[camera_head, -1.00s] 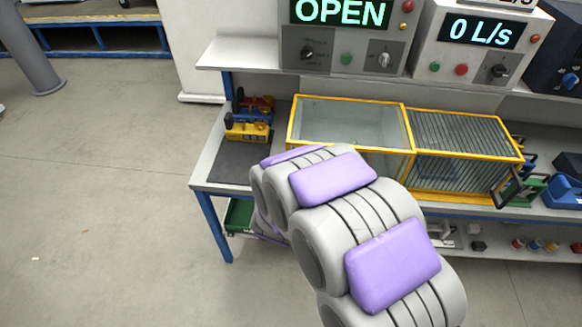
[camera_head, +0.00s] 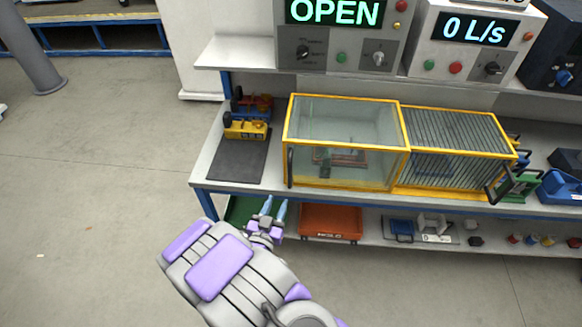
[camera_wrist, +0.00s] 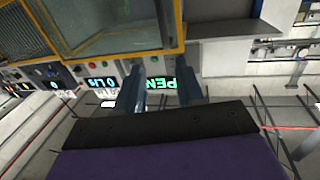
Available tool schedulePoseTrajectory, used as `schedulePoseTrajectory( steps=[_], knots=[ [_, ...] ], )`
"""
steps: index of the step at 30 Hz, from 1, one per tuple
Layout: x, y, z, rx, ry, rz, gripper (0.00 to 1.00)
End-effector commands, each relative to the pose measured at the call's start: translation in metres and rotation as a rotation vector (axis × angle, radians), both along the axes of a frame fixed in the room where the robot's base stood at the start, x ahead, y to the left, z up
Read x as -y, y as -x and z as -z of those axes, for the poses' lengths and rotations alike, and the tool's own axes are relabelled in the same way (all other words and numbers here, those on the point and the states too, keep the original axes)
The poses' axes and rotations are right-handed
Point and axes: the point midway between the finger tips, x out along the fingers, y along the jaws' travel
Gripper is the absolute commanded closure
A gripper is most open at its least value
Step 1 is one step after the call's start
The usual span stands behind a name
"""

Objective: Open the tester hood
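The tester hood is a yellow-framed clear box (camera_head: 345,98) on the bench, its front and top panels in place. Inside it a dark and reddish fixture (camera_head: 340,158) shows through the glass. A dark vertical handle (camera_head: 290,166) is at the hood's front left edge. My gripper (camera_head: 274,206) is in front of the bench edge, below and left of the hood, apart from it. Its two bluish fingers are spread with nothing between them. In the wrist view, my gripper (camera_wrist: 160,92) is also open, and the hood's yellow frame (camera_wrist: 150,52) shows at upper left.
A slatted yellow-framed cage (camera_head: 455,150) adjoins the hood's right. Small yellow and red devices (camera_head: 246,128) stand left by a dark mat (camera_head: 238,160). A screen reading OPEN (camera_head: 335,12) is above. A red bin (camera_head: 330,221) is on the lower shelf.

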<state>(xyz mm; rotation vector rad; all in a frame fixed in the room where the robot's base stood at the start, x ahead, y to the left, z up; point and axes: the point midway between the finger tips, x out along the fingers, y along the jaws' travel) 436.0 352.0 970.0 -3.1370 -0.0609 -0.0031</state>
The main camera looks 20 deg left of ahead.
Motion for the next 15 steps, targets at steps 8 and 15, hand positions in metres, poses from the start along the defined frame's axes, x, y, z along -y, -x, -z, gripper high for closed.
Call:
schedulePoseTrajectory(
  steps=[8,15],
  knots=[
    [-0.004,-0.043,0.003,-0.001,0.001,0.003,0.63],
    [-0.001,-0.080,0.000,0.001,-0.004,0.002,0.63]
  ],
)
